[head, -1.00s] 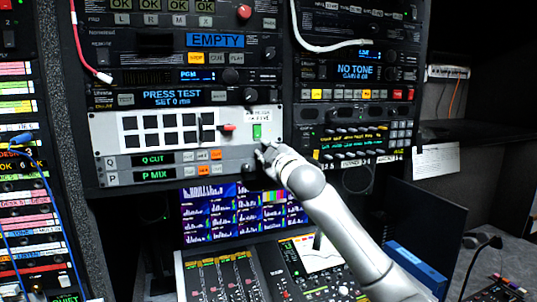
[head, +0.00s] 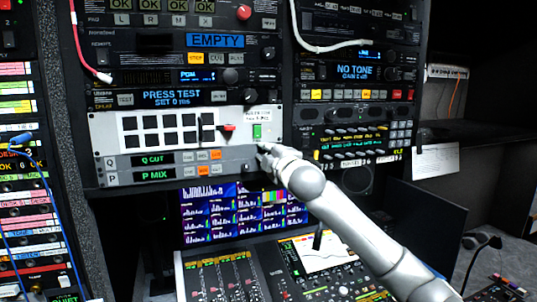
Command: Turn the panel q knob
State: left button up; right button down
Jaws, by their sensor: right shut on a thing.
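The panel Q row (head: 130,161) is a grey strip on the left rack, with a green "Q CUT" display (head: 153,159) and small buttons to its right. My right gripper (head: 263,152) is at the right end of this row, pointing left into the panel. It is shut at the place of the panel Q knob, which the fingers hide. The knob's angle cannot be seen. My left gripper is not in view.
The panel P row (head: 130,177) with its own small knob (head: 246,168) lies just below. A white panel with black buttons, a red-tipped lever (head: 227,128) and a green switch (head: 257,131) is just above. Monitors (head: 240,210) and a fader desk (head: 225,280) are below.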

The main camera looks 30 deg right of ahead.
jog(key=shift+w+f, duration=0.1)
jog(key=shift+f, duration=0.2)
jog(key=c, duration=1.3)
grip_release()
jog(key=shift+r, duration=0.1)
jog(key=shift+c, duration=0.2)
jog(key=shift+r, duration=0.1)
jog(key=shift+d, duration=0.1)
jog(key=v, duration=1.2)
